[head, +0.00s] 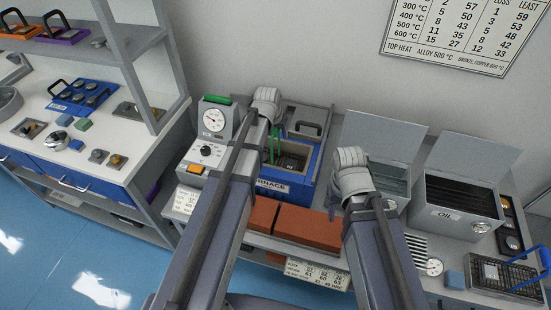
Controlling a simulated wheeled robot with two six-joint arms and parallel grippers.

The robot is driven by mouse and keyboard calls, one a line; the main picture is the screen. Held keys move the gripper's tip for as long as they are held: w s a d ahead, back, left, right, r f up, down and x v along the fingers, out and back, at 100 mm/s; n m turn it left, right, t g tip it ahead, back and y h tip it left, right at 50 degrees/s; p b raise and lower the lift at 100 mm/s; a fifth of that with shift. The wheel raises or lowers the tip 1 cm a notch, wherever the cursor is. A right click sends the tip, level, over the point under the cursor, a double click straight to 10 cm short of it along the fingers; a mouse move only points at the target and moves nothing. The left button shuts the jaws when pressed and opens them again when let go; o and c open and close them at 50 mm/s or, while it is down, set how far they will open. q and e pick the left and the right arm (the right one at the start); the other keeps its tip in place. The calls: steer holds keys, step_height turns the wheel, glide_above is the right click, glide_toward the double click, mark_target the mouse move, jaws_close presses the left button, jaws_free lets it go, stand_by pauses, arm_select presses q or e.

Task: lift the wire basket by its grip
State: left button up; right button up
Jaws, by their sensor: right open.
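A wire basket (505,277) with a dark blue grip (545,259) stands at the bottom right of the head view, partly cut by the edge. A second dark wire grid (292,160) lies inside the open blue furnace (300,185), with a green upright piece (272,153) beside it. My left gripper (267,103) is over the furnace's left side; its fingers are hidden behind my wrist, so I cannot tell its jaws. My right gripper (350,170) is right of the furnace, open, its fingers mostly hidden. It is well left of the blue-gripped basket.
A control box with a dial (213,120) stands left of the furnace. Orange-brown bricks (305,228) lie in front. Two open-lidded grey tanks stand to the right, one marked OIL (452,212). A shelf unit (85,170) stands at left. Blue floor is clear at lower left.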

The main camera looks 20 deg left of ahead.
arm_select(q)
jaws_close()
stand_by(1.3)
